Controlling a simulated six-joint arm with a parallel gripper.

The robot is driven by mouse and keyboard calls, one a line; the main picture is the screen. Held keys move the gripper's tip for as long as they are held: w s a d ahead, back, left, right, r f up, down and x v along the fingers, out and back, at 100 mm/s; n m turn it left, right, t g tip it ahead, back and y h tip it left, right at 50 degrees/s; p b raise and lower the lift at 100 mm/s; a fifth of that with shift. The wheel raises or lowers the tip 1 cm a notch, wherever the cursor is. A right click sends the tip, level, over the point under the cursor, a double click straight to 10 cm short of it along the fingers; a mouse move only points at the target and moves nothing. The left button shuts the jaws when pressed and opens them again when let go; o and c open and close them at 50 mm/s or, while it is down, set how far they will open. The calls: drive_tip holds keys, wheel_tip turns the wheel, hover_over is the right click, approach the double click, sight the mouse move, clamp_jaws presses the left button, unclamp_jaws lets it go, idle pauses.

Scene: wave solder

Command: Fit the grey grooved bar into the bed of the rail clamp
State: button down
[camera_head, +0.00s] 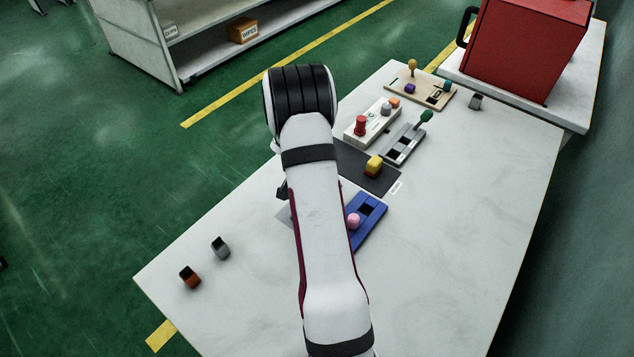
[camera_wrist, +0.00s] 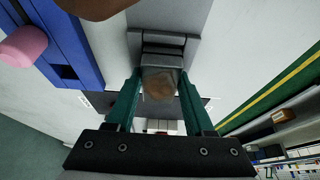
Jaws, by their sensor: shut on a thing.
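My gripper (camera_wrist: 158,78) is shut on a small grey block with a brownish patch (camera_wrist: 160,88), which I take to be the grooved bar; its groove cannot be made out. Just beyond the fingertips in the wrist view is a stepped grey bracket (camera_wrist: 164,42) on a grey plate (camera_wrist: 185,14), apparently the rail clamp. I cannot tell whether the block touches it or lies in its bed.
A blue fixture (camera_head: 370,222) with a pink knob (camera_head: 353,221) stands close beside the plate. Two small blocks, grey (camera_head: 220,248) and brown (camera_head: 190,277), sit at left. The table's right front is clear.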

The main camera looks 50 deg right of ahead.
drive_tip(key=shift+r, duration=0.1)
drive_tip(key=shift+c, duration=1)
unclamp_jaws()
drive_tip(key=v, duration=1.5)
drive_tip(key=shift+r, duration=0.4)
drive_tip(key=shift+a, duration=0.1)
